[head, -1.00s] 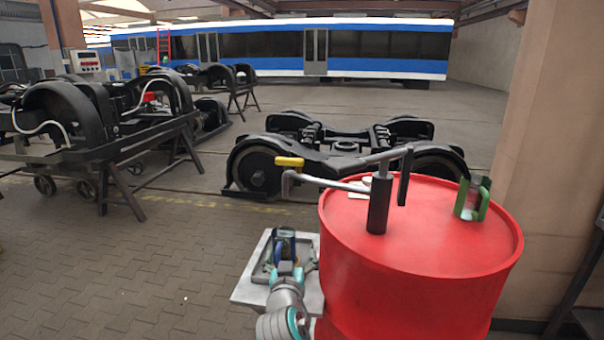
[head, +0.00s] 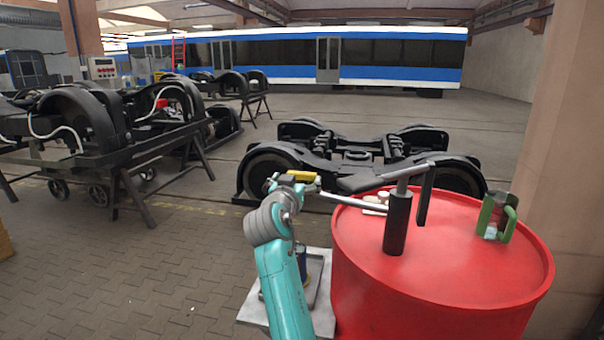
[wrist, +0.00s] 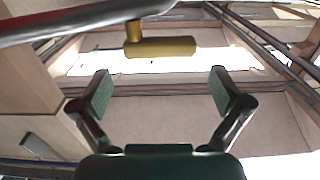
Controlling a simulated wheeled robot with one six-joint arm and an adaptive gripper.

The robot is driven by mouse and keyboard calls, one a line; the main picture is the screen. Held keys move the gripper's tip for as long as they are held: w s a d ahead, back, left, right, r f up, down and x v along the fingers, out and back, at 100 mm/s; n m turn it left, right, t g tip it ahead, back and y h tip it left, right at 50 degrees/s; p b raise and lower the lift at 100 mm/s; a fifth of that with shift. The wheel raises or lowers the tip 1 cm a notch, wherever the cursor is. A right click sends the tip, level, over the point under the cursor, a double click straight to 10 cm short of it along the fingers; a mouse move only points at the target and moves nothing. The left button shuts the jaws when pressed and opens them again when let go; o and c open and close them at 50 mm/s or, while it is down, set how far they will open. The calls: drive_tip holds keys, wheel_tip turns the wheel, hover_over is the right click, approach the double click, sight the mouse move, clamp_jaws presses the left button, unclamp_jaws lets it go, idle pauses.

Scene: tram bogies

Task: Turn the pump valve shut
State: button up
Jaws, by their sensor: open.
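The pump stands on top of the red barrel, with a black upright body (head: 397,222) and a grey spout pipe (head: 350,197) reaching left. The yellow valve handle (head: 302,176) sits at the pipe's left end. It also shows in the wrist view as a yellow bar (wrist: 160,47) under the grey pipe. My gripper (wrist: 160,92) is open and empty, its two green-padded fingers spread on either side below the yellow handle, not touching it in that view. In the head view my arm reaches up to the handle from the left, and its wrist hides the fingers.
The red barrel (head: 440,275) fills the lower right. Black bogies (head: 350,160) stand behind. Open paving lies left.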

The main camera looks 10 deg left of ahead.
sight(303, 174)
drive_tip(key=shift+w+d, duration=0.1)
drive_tip(key=shift+w, duration=2.6)
drive_tip(key=c, duration=1.4)
drive_tip(key=shift+c, duration=0.2)
drive_tip(key=shift+s+n+y, duration=0.1)
drive_tip(key=shift+n+y, duration=0.2)
drive_tip(key=shift+y, duration=0.2)
drive_tip(key=shift+s+d+n+g+y, duration=0.1)
drive_tip(key=shift+s+n+g+y, duration=0.2)
drive_tip(key=shift+n+y, duration=0.8)
drive_tip(key=shift+s+d+n+g+y, duration=0.1)
drive_tip(key=shift+n+g+y, duration=0.4)
drive_tip(key=shift+y, duration=1)
drive_tip(key=shift+s+d+n+g+y, duration=0.1)
drive_tip(key=shift+s+n+g+y, duration=0.1)
drive_tip(key=shift+n+y, duration=0.95)
drive_tip(key=shift+s+d+n+g+y, duration=0.1)
drive_tip(key=shift+s+n+g+y, duration=0.05)
drive_tip(key=shift+n+g+y, duration=0.95)
drive_tip(key=shift+s+d+n+g+y, duration=0.15)
drive_tip(key=shift+n+g+y, duration=0.7)
drive_tip(key=shift+y, duration=0.4)
drive_tip(key=shift+s+d+n+g+y, duration=0.1)
drive_tip(key=shift+s+n+g+y, duration=0.05)
drive_tip(key=shift+n+g+y, duration=0.85)
drive_tip(key=shift+s+g+y, duration=0.1)
drive_tip(key=shift+g+y, duration=0.3)
drive_tip(key=shift+g, duration=0.05)
